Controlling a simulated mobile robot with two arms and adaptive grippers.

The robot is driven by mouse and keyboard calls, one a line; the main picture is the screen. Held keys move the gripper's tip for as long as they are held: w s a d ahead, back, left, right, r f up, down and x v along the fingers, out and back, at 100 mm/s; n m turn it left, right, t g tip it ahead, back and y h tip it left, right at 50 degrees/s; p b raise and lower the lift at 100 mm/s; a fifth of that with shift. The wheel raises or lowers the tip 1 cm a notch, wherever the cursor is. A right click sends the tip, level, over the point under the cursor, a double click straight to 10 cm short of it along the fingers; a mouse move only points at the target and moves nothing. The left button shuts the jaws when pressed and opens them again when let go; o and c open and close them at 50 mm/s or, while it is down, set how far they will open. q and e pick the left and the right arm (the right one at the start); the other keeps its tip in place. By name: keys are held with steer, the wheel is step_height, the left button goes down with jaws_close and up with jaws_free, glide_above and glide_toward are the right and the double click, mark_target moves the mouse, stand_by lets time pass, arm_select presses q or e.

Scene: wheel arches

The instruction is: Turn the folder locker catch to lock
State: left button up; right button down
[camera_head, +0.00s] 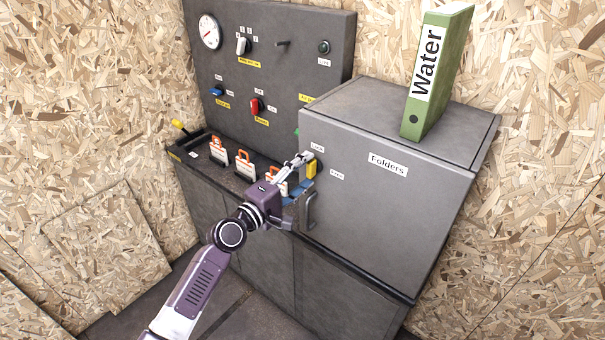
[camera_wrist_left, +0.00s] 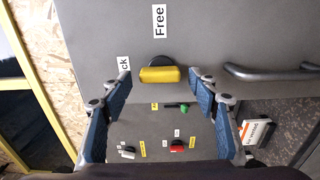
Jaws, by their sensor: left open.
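The folder locker (camera_head: 375,215) is a grey metal box with a "Folders" label. Its yellow catch (camera_head: 312,168) is on the front, at the left edge, between a "Lock" label above and a "Free" label at right. The yellow bar stands upright in the head view. In the left wrist view the catch (camera_wrist_left: 160,75) lies level, with "Free" above it and a partly hidden "Lock" label to its left. My left gripper (camera_head: 303,175) is open in front of the catch. Its blue-padded fingers (camera_wrist_left: 160,80) are either side of the catch, with gaps visible. My right gripper is out of view.
A bar handle (camera_head: 310,211) is below the catch, close to my gripper. A green "Water" folder (camera_head: 436,75) stands on the locker. Behind is a grey panel (camera_head: 270,65) with a gauge and switches.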

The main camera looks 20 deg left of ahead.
arm_select(q)
steer(key=v, duration=1.2)
steer(key=s+a+f+m+g+y, duration=0.1)
steer(key=a+f+m+g+y, duration=0.15)
steer(key=f, duration=1.65)
steer(key=s+a+f+m+g+y+b, duration=0.15)
steer(key=s+f, duration=0.25)
steer(key=f, duration=0.4)
steer(key=s+f+m+g, duration=0.1)
steer(key=s+f+g, duration=0.15)
steer(key=f, duration=0.55)
steer(key=s+f+m+g+y, duration=0.1)
steer(key=s+f, duration=0.3)
steer(key=f, duration=0.3)
steer(key=s+d+f+m+g, duration=0.1)
steer(key=s+f+m+g, duration=0.1)
steer(key=s+f, duration=0.6)
steer(key=s+d+f+m+g+b, duration=0.1)
steer(key=s+f+m, duration=0.4)
steer(key=s, duration=1.1)
steer(key=s+d+f+m+g+y+b, duration=0.1)
steer(key=s+d+f+m+g, duration=0.2)
steer(key=s+f, duration=0.8)
steer(key=shift+s+d+m+g, duration=0.15)
steer(key=shift+s+m+g, duration=0.15)
steer(key=shift+s+g, duration=0.75)
steer(key=shift+w, duration=0.25)
